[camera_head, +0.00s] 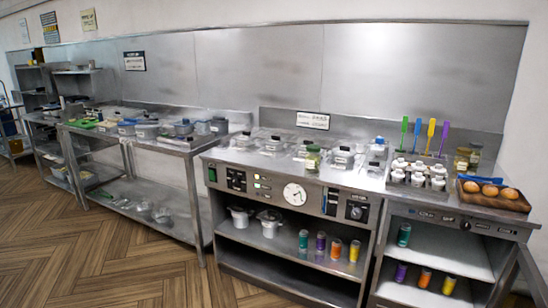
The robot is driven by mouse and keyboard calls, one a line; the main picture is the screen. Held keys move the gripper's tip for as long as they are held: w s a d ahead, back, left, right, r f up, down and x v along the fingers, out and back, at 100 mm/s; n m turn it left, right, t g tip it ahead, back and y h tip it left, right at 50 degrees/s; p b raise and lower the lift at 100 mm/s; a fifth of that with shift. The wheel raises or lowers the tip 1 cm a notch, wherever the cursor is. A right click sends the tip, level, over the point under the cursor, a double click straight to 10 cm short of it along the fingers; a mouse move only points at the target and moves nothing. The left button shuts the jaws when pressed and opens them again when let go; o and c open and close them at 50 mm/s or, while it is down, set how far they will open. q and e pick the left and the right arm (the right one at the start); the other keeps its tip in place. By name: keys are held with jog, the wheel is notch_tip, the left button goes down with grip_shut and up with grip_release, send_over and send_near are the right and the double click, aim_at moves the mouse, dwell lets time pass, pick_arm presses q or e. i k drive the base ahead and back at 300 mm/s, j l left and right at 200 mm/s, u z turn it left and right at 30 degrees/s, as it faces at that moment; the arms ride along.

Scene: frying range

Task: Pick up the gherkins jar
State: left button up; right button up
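Two more glass jars stand at the back right, one with brownish contents (462,160) and one with yellowish contents (475,154). I cannot tell what they hold. Neither of my grippers is in view, and nothing touches the jars.
Metal lidded containers (341,159) stand close around the greenish jar. Open wooden floor (110,260) lies at the front left.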

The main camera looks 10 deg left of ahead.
aim_at(313, 163)
jog(key=i+l+u, duration=0.2)
jog(key=i, duration=0.3)
jog(key=i+l+u, duration=0.15)
jog(key=i, duration=0.35)
jog(key=i+l+u, duration=0.2)
jog(key=i, duration=0.25)
jog(key=i+l, duration=0.5)
jog(key=i, duration=0.1)
